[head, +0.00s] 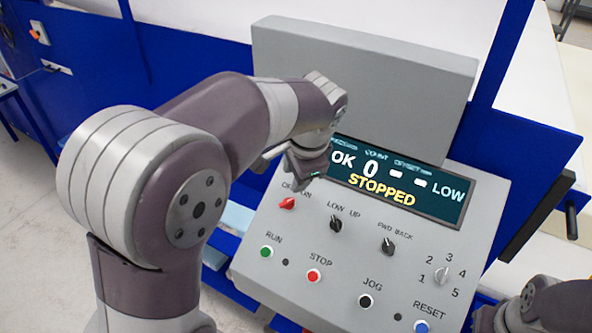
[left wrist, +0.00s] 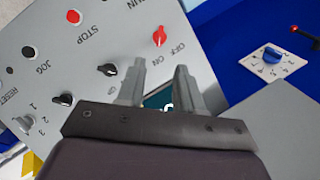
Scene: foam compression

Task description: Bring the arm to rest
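My left gripper (head: 285,165) is over the upper left of the grey control panel (head: 330,290), in front of the screen's left end. In the left wrist view its two fingers (left wrist: 157,82) stand apart with nothing between them. They point towards the panel, near the red OFF/ON knob (left wrist: 159,36). In the head view the knob (head: 287,203) sits just below the gripper, and a gap seems to separate them. The screen (head: 400,185) reads OK, 0, STOPPED and LOW. Part of my right arm (head: 550,305) shows at the lower right; its fingers are not visible.
The panel carries black knobs (head: 388,246), a five-position selector (head: 441,275), and green (head: 267,252), red (head: 313,276), black and blue buttons. A grey housing (head: 360,80) rises behind. Blue frame posts (head: 495,60) stand around it. Open floor (head: 30,200) lies at left.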

